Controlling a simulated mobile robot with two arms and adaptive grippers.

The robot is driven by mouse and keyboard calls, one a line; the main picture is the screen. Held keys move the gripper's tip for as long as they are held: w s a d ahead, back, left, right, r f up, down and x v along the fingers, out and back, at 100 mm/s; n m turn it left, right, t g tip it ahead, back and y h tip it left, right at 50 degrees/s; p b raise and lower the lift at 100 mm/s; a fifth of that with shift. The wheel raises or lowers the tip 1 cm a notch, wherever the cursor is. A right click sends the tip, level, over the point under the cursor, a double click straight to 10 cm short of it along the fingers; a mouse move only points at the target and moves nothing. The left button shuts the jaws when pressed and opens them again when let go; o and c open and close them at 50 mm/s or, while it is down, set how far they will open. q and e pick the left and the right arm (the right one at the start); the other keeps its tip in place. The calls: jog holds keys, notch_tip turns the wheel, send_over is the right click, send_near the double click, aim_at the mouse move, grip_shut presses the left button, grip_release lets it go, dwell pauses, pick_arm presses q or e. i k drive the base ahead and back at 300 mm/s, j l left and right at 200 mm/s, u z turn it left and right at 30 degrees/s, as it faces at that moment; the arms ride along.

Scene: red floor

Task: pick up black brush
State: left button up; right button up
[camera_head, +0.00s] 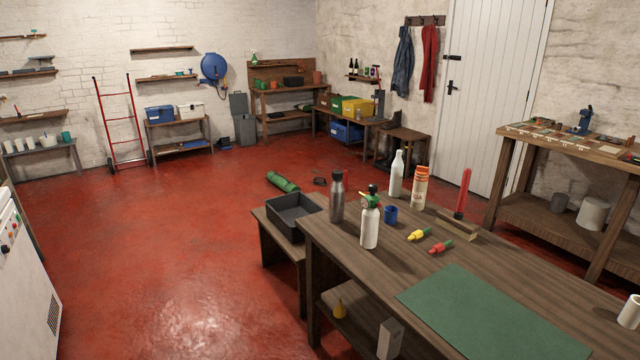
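I cannot make out a black brush for certain in the head view. A small dark object (320,181) lies on the red floor behind the near workbench (470,262), too small to name. Neither of my grippers is in view.
The workbench holds a grey bottle (337,200), a white spray bottle (370,225), a blue cup (390,214) and a green mat (490,312). A low bench with a dark tray (290,220) adjoins its left end. The red floor (190,240) at left is clear.

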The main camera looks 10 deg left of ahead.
aim_at(315, 181)
jog(key=i+j+u, duration=0.4)
jog(key=i+u, duration=0.9)
jog(key=i, duration=1.8)
jog(key=i+z, duration=0.1)
jog(key=i, duration=0.6)
jog(key=i+z, duration=0.15)
jog(key=i, duration=0.6)
jog(key=i+j+z, duration=0.1)
jog(key=i, duration=0.6)
jog(key=i+z, duration=0.25)
jog(key=i, duration=0.2)
jog(key=i+z, duration=0.3)
jog(key=i, duration=0.15)
jog(key=i+j+z, duration=0.25)
jog(key=i, duration=0.2)
jog(key=i+j+z, duration=0.15)
jog(key=i+z, duration=0.15)
jog(key=i, duration=0.15)
jog(key=i+l+z, duration=0.25)
jog(key=i+z, duration=0.15)
jog(key=i+l+z, duration=0.1)
jog(key=i+z, duration=0.65)
jog(key=i+j+z, duration=0.15)
jog(key=i+z, duration=0.2)
jog(key=i, duration=0.15)
